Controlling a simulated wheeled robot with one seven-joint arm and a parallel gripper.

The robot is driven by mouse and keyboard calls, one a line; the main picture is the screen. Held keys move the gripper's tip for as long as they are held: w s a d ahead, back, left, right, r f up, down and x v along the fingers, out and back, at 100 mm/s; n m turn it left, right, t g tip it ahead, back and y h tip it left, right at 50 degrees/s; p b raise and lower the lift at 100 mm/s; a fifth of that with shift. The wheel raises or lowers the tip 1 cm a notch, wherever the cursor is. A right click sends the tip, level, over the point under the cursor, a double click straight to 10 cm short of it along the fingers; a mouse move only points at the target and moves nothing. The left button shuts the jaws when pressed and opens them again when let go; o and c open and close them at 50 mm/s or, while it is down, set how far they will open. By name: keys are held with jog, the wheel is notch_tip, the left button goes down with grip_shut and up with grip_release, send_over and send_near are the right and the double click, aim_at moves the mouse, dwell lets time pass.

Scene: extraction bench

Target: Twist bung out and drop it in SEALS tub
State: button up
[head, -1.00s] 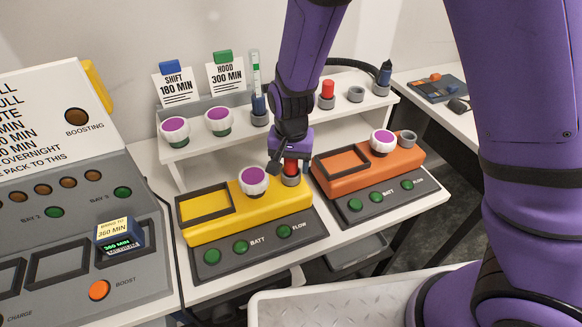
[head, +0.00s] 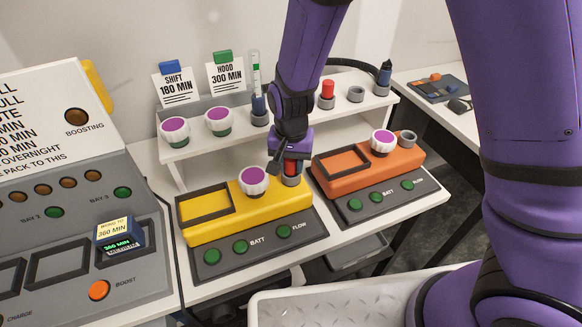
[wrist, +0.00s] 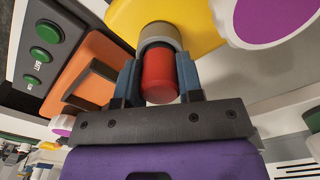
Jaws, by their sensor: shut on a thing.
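The red bung (head: 290,167) sits in the grey collar (head: 291,180) at the right end of the yellow unit (head: 255,213). My gripper (head: 285,160) reaches down over it and is shut on it. In the wrist view the bung (wrist: 159,76) lies between the two blue-grey fingers (wrist: 160,80), with its far end at the grey collar (wrist: 160,38). I cannot tell whether it is still seated inside the collar. I see no tub marked SEALS in these views.
A white-and-purple knob (head: 253,180) stands close left of my gripper. The orange unit (head: 365,165) is close on the right. Behind is a white shelf (head: 190,150) with knobs, a tube and another red bung (head: 327,90). A pale tray (head: 350,300) is in front.

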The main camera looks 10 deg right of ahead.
jog(key=n, duration=0.8)
jog(key=shift+o, duration=0.2)
jog(key=n, duration=0.6)
jog(key=shift+n, duration=0.3)
jog(key=o, duration=0.6)
jog(key=shift+n, duration=0.5)
jog(key=o, duration=0.4)
